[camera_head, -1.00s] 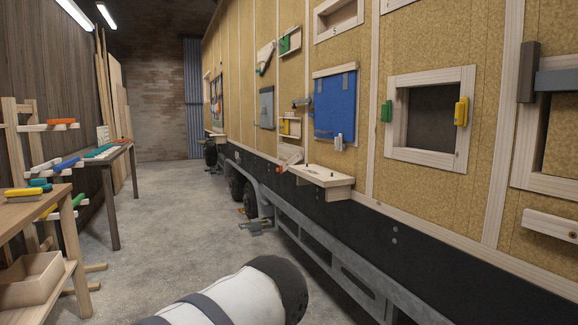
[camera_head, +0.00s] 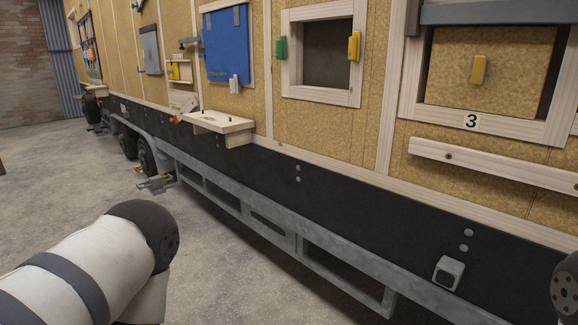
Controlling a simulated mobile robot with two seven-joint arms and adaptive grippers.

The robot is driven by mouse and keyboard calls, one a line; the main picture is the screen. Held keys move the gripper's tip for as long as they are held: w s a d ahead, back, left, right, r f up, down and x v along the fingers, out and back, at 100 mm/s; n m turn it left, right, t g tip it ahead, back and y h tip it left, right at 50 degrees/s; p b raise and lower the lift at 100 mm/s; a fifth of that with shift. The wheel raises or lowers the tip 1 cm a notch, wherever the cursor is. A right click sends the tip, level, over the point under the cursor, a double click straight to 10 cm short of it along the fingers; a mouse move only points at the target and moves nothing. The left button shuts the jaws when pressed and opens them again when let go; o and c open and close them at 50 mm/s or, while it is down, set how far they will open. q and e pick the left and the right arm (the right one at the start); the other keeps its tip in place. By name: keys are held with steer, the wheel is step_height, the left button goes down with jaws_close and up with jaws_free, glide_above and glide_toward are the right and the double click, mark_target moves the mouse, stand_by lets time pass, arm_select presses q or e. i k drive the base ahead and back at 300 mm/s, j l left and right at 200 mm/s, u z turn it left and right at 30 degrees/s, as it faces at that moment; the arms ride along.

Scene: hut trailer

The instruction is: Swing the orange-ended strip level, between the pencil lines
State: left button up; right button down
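A short pale strip (camera_head: 186,105) that looks like the orange-ended one is on the trailer wall, just above the left end of a small wooden shelf. It is tilted, with a small orange end (camera_head: 174,119) at its lower left. It is small and far off, and I cannot make out pencil lines near it. A longer pale batten (camera_head: 500,166) sits under the window marked 3, sloping down to the right in the picture; no orange shows on it. Only links of my arms show, at lower left and right edge. Neither gripper is in view.
The wooden shelf (camera_head: 218,122) juts from the wall. Below are a dark skirt, a grey steel frame (camera_head: 345,275) and wheels (camera_head: 146,157). A metal fitting (camera_head: 155,184) sticks out low by the wheels.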

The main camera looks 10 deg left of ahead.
mark_target(193, 104)
steer(key=i+j+u, duration=0.9)
steer(key=i+u, duration=0.5)
steer(key=i+j+u, duration=0.1)
steer(key=i, duration=1.1)
steer(key=i+j+u, duration=0.15)
steer(key=i, duration=1.1)
